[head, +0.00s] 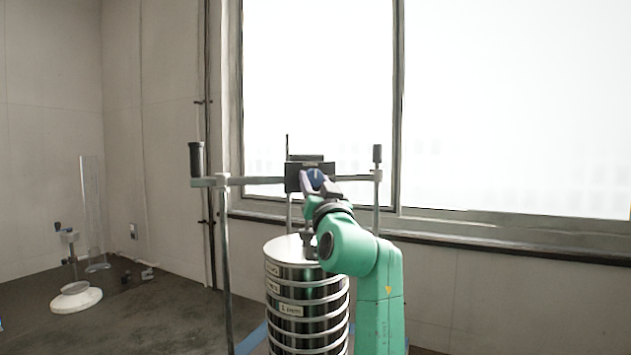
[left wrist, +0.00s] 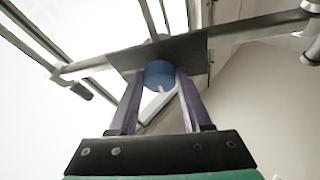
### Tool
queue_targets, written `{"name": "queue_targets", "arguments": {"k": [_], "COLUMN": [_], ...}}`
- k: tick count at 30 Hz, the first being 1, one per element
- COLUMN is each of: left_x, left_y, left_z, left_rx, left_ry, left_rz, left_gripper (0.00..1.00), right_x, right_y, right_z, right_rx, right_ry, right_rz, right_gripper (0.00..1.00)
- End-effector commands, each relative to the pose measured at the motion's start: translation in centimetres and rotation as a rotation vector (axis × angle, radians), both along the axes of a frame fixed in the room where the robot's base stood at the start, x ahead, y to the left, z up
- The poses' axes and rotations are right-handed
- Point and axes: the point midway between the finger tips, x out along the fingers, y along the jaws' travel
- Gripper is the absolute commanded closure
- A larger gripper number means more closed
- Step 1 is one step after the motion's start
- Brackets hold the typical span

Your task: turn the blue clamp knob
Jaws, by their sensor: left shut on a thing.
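The blue clamp knob (head: 316,176) sits on the front of a dark clamp block (head: 311,163) at the middle of the crossbar, above the sieve stack. In the left wrist view the round blue knob (left wrist: 160,74) shows between the two finger ends, with a small pale mark on its lower part. My left gripper (head: 313,184) is at the knob, its arm reaching up from the lower right. Its fingers (left wrist: 160,80) are shut on the knob, one on each side. The gripper partly hides the knob in the head view. My right gripper is not seen.
The metal sieve stack (head: 308,309) stands below the crossbar (head: 255,181). Upright rods with black handles (head: 196,160) stand at both sides. A white-based stand (head: 76,297) and a clear cylinder (head: 93,215) are far left. A window is behind.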

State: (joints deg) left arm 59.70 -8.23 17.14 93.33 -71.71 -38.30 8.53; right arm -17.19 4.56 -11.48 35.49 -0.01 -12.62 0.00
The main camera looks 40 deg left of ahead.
Motion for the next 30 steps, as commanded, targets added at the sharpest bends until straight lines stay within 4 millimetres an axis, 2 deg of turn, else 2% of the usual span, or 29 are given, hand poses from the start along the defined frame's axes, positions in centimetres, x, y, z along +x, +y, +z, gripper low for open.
{"name": "queue_targets", "arguments": {"k": [11,30], "left_x": [-0.1,-0.3], "left_y": [0.0,0.2], "left_z": [0.7,1.1], "left_rx": [0.11,0.391], "left_ry": [0.211,0.753], "left_rz": [-0.001,0.0], "left_gripper": [1.0,1.0], "right_x": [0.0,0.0], "right_y": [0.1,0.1], "right_z": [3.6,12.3], "right_rx": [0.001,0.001], "right_ry": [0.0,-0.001], "right_rz": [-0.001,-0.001], "right_gripper": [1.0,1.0]}}
